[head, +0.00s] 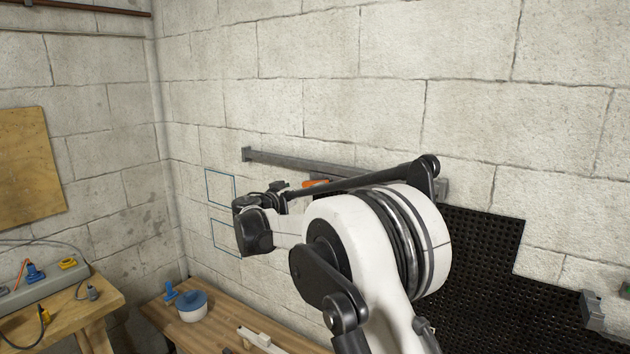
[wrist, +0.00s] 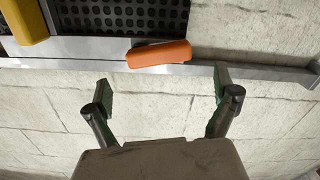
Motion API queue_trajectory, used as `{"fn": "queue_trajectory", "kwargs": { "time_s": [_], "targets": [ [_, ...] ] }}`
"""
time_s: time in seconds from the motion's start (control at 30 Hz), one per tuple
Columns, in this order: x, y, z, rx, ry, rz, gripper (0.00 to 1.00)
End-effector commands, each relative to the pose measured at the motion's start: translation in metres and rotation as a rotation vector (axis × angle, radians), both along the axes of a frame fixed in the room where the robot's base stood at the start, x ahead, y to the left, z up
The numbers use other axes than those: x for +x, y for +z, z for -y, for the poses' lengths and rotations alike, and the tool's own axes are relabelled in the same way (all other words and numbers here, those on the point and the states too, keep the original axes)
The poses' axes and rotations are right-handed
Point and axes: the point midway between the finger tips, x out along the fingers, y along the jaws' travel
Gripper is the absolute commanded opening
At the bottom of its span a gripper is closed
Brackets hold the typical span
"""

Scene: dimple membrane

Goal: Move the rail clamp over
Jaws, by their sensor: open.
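An orange clamp-like block (wrist: 159,54) sits on the grey metal rail (wrist: 80,47) in the wrist view. A small part of the orange block (head: 315,183) shows beside the wall rail (head: 300,161) in the head view, partly hidden by my arm. A yellow block (wrist: 24,20) is at the upper left of the wrist view, at the rail. I cannot tell for sure which block is the rail clamp. My gripper (wrist: 163,82) is open and empty, its fingers apart and pointing toward the rail, with the orange block ahead between their directions.
A black dimpled membrane (head: 480,270) hangs on the block wall below and right of the rail. Two blue outlined rectangles (head: 220,171) mark the wall left of my wrist. A wooden bench (head: 160,315) holding a blue-lidded tub (head: 190,307) stands below.

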Motion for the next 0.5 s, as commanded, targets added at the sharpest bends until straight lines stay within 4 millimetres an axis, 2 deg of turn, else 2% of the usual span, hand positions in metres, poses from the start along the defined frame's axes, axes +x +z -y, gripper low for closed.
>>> {"fn": "queue_trajectory", "kwargs": {
  "time_s": [0.1, 0.3, 0.5],
  "targets": [
    [0.02, 0.001, 0.012, 0.0, -0.002, 0.0, 0.94],
    [0.044, 0.001, 0.024, 0.0, -0.001, -0.001, 0.94],
    [0.054, 0.0, 0.03, 0.0, 0.0, -0.001, 0.94]
  ]
}}
